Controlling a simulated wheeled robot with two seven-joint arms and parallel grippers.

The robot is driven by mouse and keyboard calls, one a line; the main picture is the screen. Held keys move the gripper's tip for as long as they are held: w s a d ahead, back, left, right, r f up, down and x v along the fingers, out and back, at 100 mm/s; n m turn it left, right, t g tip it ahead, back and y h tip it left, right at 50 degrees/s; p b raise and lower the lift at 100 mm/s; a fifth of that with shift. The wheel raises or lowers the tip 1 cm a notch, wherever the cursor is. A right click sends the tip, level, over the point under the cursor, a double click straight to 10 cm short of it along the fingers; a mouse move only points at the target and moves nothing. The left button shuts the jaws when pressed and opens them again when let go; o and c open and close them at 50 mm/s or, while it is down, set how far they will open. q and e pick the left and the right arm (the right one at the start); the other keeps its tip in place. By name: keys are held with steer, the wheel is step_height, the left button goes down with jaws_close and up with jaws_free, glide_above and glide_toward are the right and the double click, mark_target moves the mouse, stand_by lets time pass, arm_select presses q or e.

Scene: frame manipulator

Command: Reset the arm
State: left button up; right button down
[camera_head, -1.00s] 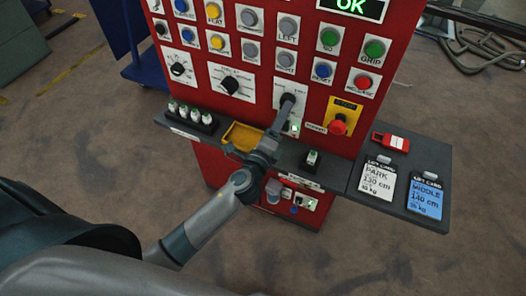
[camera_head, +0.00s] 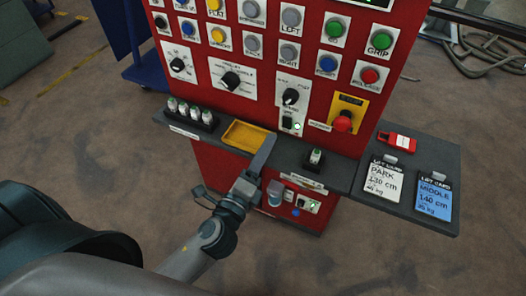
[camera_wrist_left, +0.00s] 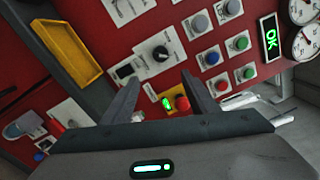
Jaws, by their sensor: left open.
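My left arm comes in from the lower left of the head view. Its gripper (camera_head: 264,152) is in front of the red control panel (camera_head: 265,108), near the yellow tray on the shelf, and holds nothing. In the left wrist view the two fingers of the left gripper (camera_wrist_left: 160,78) stand apart with nothing between them. The panel's lower black knob (camera_head: 290,97) is clear of the gripper, and a green light glows below it. The wrist view also shows a black knob (camera_wrist_left: 160,53) beyond the fingers. My right gripper is not in view.
The dark shelf (camera_head: 345,178) carries a yellow tray (camera_head: 246,136), several small white-green items (camera_head: 190,113), a red tag (camera_head: 396,142) and two cards, white (camera_head: 384,181) and blue (camera_head: 433,200). A red emergency button (camera_head: 343,121) sticks out.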

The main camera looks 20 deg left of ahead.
arm_select(q)
steer(key=shift+f, duration=0.1)
stand_by(0.4)
step_height(320, 180, down, 23)
steer(key=a+n+g, duration=0.1)
steer(key=n+g, duration=0.3)
steer(key=g, duration=0.1)
steer(key=s+a+f+n+g, duration=0.15)
steer(key=s+f, duration=0.25)
steer(key=f, duration=0.6)
steer(key=s+a+f+n+g, duration=0.1)
steer(key=s+f+n+g, duration=0.25)
steer(key=f, duration=0.65)
steer(key=s+a+f+n+g, duration=0.1)
steer(key=s+f+n+g, duration=0.1)
steer(key=s+f, duration=0.5)
steer(key=s+a+f+n+g+b, duration=0.1)
steer(key=s+f+n+g, duration=0.2)
steer(key=s, duration=1.3)
steer(key=s+a+f+n+g, duration=0.1)
steer(key=s+f+n, duration=0.4)
steer(key=s+f, duration=0.6)
step_height(320, 180, down, 2)
steer(key=shift+s+n+g, duration=0.3)
steer(key=shift+s+g, duration=0.1)
steer(key=shift+g, duration=0.4)
steer(key=shift+a, duration=0.1)
